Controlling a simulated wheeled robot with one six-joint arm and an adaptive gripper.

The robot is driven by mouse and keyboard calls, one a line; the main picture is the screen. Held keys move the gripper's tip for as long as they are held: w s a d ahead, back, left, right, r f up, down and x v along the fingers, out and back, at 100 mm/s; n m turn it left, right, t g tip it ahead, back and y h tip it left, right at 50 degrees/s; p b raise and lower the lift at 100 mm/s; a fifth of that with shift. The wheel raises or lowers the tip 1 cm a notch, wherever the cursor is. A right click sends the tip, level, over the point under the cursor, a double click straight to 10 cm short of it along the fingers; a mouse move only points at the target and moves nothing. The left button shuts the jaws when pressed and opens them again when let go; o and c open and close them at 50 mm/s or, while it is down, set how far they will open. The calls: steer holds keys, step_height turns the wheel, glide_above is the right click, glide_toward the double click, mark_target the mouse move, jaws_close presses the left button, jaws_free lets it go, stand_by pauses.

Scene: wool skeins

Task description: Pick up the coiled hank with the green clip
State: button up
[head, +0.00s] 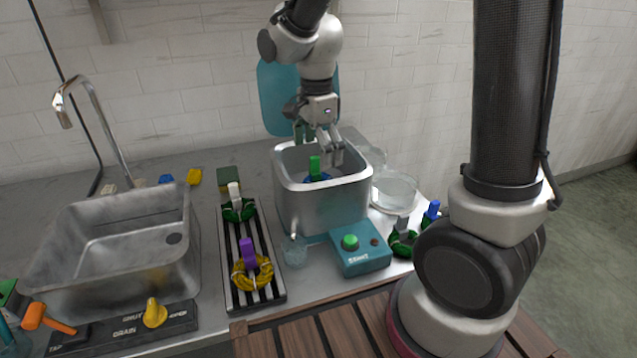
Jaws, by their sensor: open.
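The hank with the green clip (315,167) is a blue coil (317,178) inside a square metal tub (323,208). The green clip stands upright near the tub's rim height; the lower part of the coil is hidden by the tub wall. My gripper (328,152) is open and points down over the back right of the tub, just behind and to the right of the green clip. I see nothing between its fingers. I cannot tell whether a finger touches the tub or hank.
A striped rack (237,268) left of the tub holds a yellow hank with a purple clip (248,254) and a green hank with a white clip (238,209). A teal button box (361,262) stands in front. Green hanks (402,242), glass dishes (394,190) and a sink (117,246) flank it.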

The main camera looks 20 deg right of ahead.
mark_target(317, 180)
steer(key=shift+f+m, duration=0.15)
steer(key=shift+m, duration=0.75)
steer(key=f, duration=0.7)
steer(key=shift+w+d+f, duration=0.1)
steer(key=shift+w+f, duration=0.15)
steer(key=shift+f, duration=0.05)
steer(key=c, duration=1)
steer(key=shift+r, duration=0.15)
